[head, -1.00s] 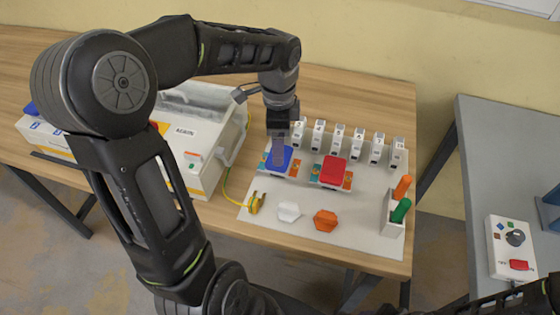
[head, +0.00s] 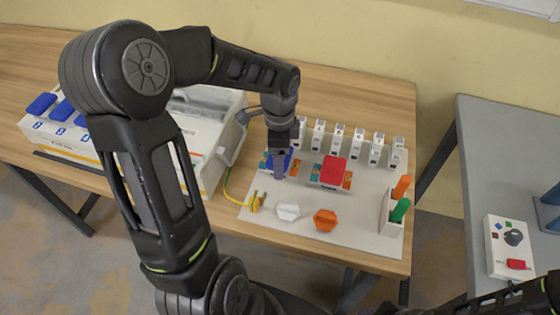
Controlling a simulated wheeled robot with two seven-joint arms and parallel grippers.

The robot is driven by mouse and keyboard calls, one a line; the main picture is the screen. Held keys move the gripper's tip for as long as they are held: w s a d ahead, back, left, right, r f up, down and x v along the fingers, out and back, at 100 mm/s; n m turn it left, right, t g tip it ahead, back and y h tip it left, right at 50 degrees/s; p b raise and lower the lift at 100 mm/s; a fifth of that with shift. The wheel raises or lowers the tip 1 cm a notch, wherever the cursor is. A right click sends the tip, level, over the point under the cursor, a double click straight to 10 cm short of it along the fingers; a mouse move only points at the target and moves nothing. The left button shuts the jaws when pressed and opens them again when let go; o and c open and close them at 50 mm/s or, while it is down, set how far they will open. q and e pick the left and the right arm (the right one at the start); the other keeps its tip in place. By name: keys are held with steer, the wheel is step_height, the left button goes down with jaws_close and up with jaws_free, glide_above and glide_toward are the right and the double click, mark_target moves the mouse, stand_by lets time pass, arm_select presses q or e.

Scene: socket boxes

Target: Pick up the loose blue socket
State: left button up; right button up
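The loose blue socket (head: 288,157) sits on the left coloured base on the white board, beside a red socket (head: 333,168). My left gripper (head: 279,176) points down at the blue socket, with its fingers in front of it and hiding much of it. The fingers overlap in this view, so I cannot tell whether they are open, touching the socket or shut on it. My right gripper is out of view; only part of my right arm shows at the bottom right.
Several white modules (head: 338,137) stand along the back of the board (head: 358,215). A white knob (head: 288,211), an orange knob (head: 325,219) and a holder (head: 392,216) with orange and green handles are in front. A white box with blue sockets (head: 42,104) stands left. A grey table (head: 478,160) is right.

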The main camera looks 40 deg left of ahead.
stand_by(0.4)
arm_select(q)
steer(key=c, duration=1.5)
steer(key=shift+r, duration=0.15)
step_height(320, 180, up, 10)
steer(key=shift+f+b, duration=0.1)
steer(key=shift+b, duration=0.25)
